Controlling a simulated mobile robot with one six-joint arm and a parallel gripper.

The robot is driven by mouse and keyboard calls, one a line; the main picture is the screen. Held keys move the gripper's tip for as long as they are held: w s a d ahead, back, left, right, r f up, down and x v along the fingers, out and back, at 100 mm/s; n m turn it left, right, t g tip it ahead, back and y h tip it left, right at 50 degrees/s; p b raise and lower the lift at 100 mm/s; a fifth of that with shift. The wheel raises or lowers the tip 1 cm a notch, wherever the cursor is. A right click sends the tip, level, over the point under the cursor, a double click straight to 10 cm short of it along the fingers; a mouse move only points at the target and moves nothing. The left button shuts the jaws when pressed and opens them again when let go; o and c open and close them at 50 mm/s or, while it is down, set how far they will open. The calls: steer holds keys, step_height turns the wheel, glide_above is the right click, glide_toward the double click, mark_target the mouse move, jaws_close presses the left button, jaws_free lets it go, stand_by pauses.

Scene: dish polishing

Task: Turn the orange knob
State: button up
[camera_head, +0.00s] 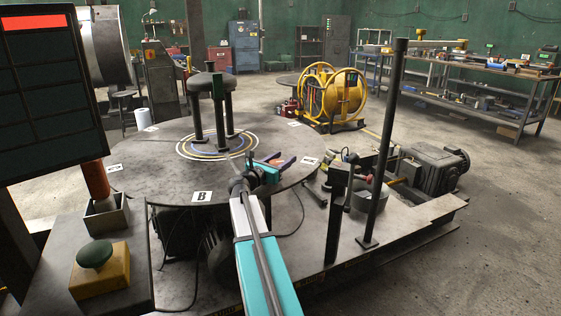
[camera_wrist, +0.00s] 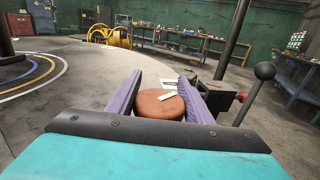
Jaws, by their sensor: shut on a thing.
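The orange knob (camera_wrist: 153,107) is a round, brownish-orange disc with a white mark on its top, seen in the wrist view. It sits between the two purple fingers of my gripper (camera_wrist: 164,84), which is shut on its sides. In the head view my gripper (camera_head: 281,160) is at the right part of the round grey table, with its fingers pointing right and away. The knob is mostly hidden by the fingers there, and its base is hidden in both views.
The round table (camera_head: 150,178) carries a dark three-legged stand (camera_head: 212,90) on painted rings. A dark upright pole (camera_head: 385,140) and a lever with a ball top (camera_wrist: 264,72) stand to the right. A green button on a yellow box (camera_head: 98,280) is at the front left.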

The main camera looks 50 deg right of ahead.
steer(key=shift+s+m+g+b, duration=0.25)
steer(key=shift+m+g, duration=0.55)
steer(key=shift+g, duration=0.5)
steer(key=shift+s+m+g+b, duration=0.15)
steer(key=shift+m+g+b, duration=0.1)
steer(key=shift+m+g, duration=0.8)
steer(key=shift+g, duration=0.35)
steer(key=o, duration=1)
steer(key=shift+s, duration=0.1)
steer(key=shift+o, duration=0.2)
steer(key=shift+a, duration=0.2)
steer(key=a, duration=0.4)
steer(key=w+a, duration=0.1)
steer(key=a, duration=0.4)
steer(key=w+a, duration=0.1)
steer(key=a, duration=0.3)
steer(key=shift+w+a+p, duration=0.1)
steer(key=shift+a+p, duration=0.05)
steer(key=shift+p, duration=0.25)
